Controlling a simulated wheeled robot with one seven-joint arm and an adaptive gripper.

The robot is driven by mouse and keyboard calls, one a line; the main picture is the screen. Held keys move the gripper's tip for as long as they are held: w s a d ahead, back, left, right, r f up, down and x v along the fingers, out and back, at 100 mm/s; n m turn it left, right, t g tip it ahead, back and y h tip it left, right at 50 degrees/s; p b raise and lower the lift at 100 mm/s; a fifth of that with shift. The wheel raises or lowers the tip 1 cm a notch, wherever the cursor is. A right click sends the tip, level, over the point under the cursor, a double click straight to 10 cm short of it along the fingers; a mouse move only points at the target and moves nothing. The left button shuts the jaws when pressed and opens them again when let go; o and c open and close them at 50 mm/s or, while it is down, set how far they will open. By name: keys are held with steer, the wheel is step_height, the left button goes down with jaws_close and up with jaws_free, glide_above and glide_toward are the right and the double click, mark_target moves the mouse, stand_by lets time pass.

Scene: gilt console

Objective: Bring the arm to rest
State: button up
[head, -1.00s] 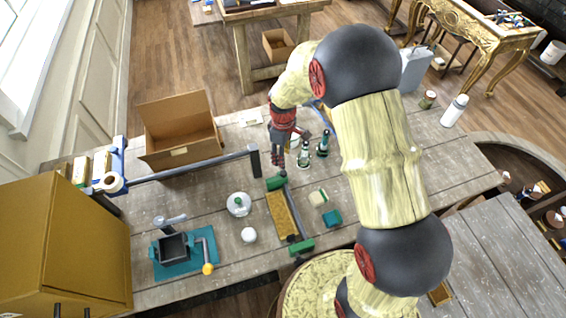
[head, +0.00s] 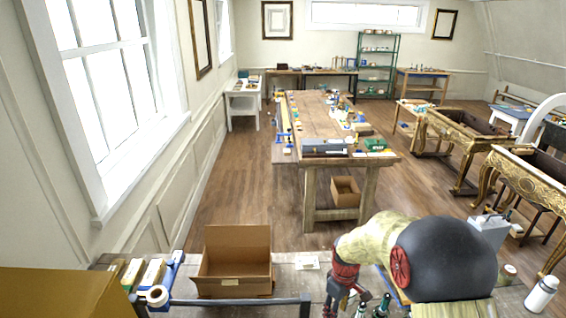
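My arm enters at the lower right and bends over the near workbench (head: 285,265). My gripper (head: 338,304) points down at the bottom edge of the view, below the red wrist. Its fingertips are partly cut off by the frame, so I cannot tell whether they are open or shut. Green-topped bottles (head: 381,303) stand close to the right of the gripper. I see nothing clearly held.
An open cardboard box (head: 233,270) stands left of the gripper. A grey clamp bar (head: 240,301) runs in front of it. A white bottle (head: 541,293) is at the far right. A long wooden table (head: 320,125) and gilt consoles (head: 460,150) stand beyond open floor.

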steer(key=s+r+m+t+b, duration=0.3)
steer(key=s+m+b, duration=0.1)
steer(key=s+b, duration=0.7)
steer(key=s+r+m+t+b, duration=0.2)
steer(key=s+r+m+b, duration=0.1)
steer(key=s+b, duration=0.9)
steer(key=shift+s+m+t, duration=0.4)
steer(key=shift+s+m, duration=0.1)
steer(key=shift+s, duration=0.6)
steer(key=shift+a, duration=0.1)
